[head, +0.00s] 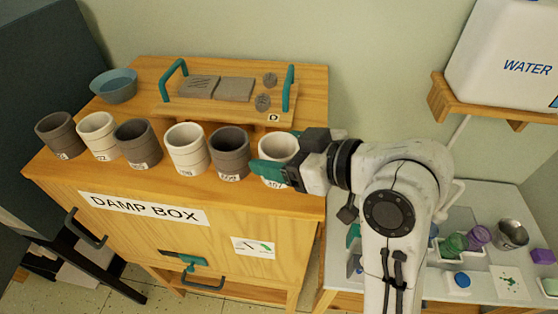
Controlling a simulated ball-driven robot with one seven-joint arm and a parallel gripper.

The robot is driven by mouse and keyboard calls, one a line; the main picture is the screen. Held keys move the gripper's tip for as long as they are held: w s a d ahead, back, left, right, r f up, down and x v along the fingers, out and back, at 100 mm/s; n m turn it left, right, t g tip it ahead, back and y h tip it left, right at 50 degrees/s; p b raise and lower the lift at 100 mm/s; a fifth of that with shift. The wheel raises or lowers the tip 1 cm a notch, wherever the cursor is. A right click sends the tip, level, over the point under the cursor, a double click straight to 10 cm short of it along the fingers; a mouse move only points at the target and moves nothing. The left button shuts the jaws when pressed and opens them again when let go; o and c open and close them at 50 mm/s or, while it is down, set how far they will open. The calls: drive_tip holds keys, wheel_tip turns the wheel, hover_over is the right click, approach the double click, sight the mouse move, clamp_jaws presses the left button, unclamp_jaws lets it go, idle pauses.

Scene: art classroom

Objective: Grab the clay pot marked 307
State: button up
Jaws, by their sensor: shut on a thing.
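Several clay pots stand in a row along the front of the wooden damp box top. The pot marked 307 (275,150) is cream-white and stands at the right end of the row, its label low on its front and partly hidden. My gripper (268,171) reaches in from the right, its teal fingers at this pot. It is shut on the pot, which appears upright and at the height of its neighbours. I cannot tell whether the pot still touches the top. The far finger is mostly hidden behind the pot.
A dark grey pot (229,152) stands close to the left of the held pot. Behind the row is a board (222,107) with teal handles, bearing clay slabs. A blue bowl (114,86) sits at the back left. A water container (508,55) stands on a shelf at the upper right.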

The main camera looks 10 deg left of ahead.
drive_tip(key=shift+c, duration=1.4)
drive_tip(key=shift+r, duration=0.1)
